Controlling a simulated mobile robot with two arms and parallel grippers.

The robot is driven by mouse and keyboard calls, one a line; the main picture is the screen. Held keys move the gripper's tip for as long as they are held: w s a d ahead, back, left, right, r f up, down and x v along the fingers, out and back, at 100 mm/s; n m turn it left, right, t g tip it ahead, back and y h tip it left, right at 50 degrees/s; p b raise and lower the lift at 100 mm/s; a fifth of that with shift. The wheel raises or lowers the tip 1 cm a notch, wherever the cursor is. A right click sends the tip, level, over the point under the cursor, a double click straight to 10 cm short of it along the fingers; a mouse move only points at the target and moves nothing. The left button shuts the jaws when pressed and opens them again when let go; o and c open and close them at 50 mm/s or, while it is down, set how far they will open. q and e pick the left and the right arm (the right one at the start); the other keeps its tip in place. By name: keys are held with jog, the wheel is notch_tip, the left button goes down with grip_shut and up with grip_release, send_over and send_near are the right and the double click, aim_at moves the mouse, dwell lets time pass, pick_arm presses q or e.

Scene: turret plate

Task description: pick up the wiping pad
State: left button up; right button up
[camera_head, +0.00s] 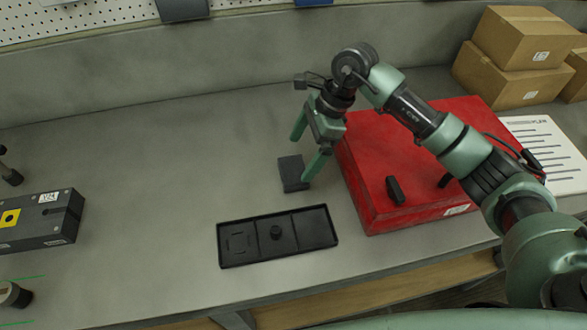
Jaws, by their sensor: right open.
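A small dark grey block, which looks like the wiping pad (292,174), lies on the grey worktop (150,170) near the middle of the view. My right gripper (304,158) reaches in from the right and points down over the pad. Its two green fingers are apart, with nothing held between them. One fingertip is close to the pad's right side; I cannot tell whether it touches. My left gripper is not in view.
A black tray (327,243) with compartments lies in front of the pad. A red case (405,160) stands just right of the gripper. Cardboard boxes (520,40) and a white printed sheet (550,150) are farther right. A dark block (40,222) sits at left; the worktop between is clear.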

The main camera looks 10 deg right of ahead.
aim_at(291, 169)
jog(key=shift+s+a+f+p, duration=0.1)
jog(key=shift+a+f+p, duration=0.2)
jog(key=shift+p, duration=0.05)
jog(key=p+x, duration=0.2)
jog(key=x, duration=0.1)
jog(key=shift+f, duration=0.35)
jog(key=shift+w+a+f, duration=0.1)
jog(key=shift+w+f, duration=0.1)
jog(key=shift+f, duration=0.3)
jog(key=c, duration=1.2)
jog(key=shift+o, duration=0.2)
jog(key=shift+r, duration=0.1)
jog(key=shift+r, duration=0.5)
notch_tip(291, 169, up, 19)
jog(key=b, duration=0.5)
jog(key=shift+b, duration=0.3)
